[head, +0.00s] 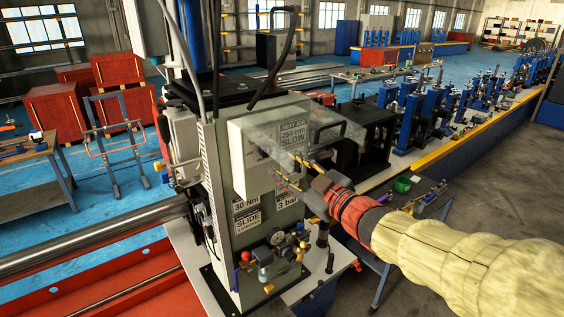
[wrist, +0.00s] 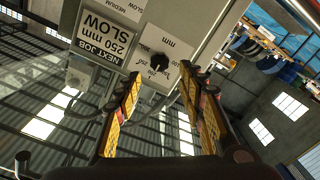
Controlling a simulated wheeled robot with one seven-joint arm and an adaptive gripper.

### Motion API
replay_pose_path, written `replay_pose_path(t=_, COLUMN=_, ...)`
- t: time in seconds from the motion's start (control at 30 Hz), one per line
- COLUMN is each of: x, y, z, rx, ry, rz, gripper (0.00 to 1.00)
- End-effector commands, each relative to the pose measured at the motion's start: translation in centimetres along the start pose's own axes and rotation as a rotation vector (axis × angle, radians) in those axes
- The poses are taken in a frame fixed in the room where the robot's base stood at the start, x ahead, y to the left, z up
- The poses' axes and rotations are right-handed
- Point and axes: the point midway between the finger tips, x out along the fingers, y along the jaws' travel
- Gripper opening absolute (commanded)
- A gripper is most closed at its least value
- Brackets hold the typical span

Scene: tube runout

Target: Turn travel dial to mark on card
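The travel dial (wrist: 159,62) is a small black knob on a white plate marked "mm" in the wrist view. Its pointer's exact setting is too small to read. The card (wrist: 106,37) beside it appears upside down and reads "NEXT JOB 250 mm SLOW"; it also shows in the head view (head: 295,133). My gripper (wrist: 161,74) is open and empty, its yellow-and-black fingers pointing at the dial plate, one on each side of the knob in the picture. I see no contact with the knob. In the head view, my gripper (head: 300,168) is at the cabinet's front, hiding the dial.
A clear cover (head: 268,128) juts out from the grey cabinet (head: 222,190) above my gripper. Another plate (wrist: 122,8) marked "MEDIUM" and "SLOW" adjoins the dial plate. Gauges and valves (head: 275,255) sit below on the cabinet. Open floor lies at the right.

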Motion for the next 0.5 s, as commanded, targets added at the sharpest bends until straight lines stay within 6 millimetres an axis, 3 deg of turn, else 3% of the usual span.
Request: replay_pose_path(t=0.5, x=5.3, y=0.0, z=0.0, rx=0.000, ry=-0.001, rz=-0.001, gripper=0.40)
